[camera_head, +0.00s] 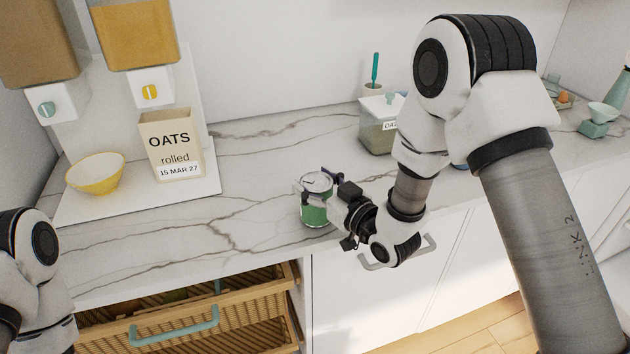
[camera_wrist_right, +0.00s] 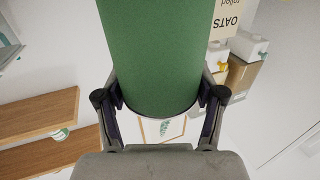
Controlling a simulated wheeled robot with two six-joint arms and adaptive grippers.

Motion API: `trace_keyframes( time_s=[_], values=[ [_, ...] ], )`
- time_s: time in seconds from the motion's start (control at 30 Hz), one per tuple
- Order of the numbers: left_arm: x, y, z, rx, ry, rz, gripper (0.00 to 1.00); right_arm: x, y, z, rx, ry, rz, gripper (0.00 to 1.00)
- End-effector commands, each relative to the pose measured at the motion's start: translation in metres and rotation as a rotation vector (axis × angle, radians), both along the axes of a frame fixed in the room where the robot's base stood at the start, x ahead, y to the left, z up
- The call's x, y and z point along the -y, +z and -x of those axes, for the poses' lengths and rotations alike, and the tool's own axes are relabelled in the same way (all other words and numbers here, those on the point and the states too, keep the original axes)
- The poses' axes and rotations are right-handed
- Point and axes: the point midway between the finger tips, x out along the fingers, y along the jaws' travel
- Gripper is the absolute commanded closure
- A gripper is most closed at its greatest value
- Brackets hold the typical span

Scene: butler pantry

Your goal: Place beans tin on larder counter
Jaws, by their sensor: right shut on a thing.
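The beans tin (camera_head: 314,214) is a green cylinder with a pale metal lid. My right gripper (camera_head: 318,190) is shut on it near the counter's front edge. In the right wrist view the tin (camera_wrist_right: 157,55) fills the upper middle, with the fingers (camera_wrist_right: 160,110) on either side of it. The larder counter (camera_head: 255,160) is white with grey veins. The tin looks upright at the counter's front; I cannot tell whether its base touches the surface. My left gripper is not in view; only part of my left arm shows at lower left.
An oats box (camera_head: 167,145) and a yellow bowl (camera_head: 95,173) stand on a white base under two dispensers at left. An open wicker drawer (camera_head: 190,322) juts out below. The counter's middle is clear.

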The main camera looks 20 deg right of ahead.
Motion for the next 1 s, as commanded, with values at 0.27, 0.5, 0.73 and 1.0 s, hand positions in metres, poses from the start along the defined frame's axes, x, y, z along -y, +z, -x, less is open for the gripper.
trace_keyframes(
  time_s=[0.27, 0.5, 0.73, 1.0],
  values=[
    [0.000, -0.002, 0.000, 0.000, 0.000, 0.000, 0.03, 0.000, -0.002, 0.000, -0.001, 0.000, 0.000, 0.07],
    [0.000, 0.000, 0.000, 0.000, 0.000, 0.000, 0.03, 0.000, 0.001, 0.000, 0.000, 0.000, 0.000, 0.07],
    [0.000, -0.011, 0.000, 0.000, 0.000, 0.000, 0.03, 0.015, -0.002, 0.032, -0.004, -0.005, -0.005, 0.07],
    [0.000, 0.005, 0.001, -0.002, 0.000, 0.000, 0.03, 0.039, 0.012, 0.095, -0.008, 0.001, -0.002, 0.07]
  ],
)
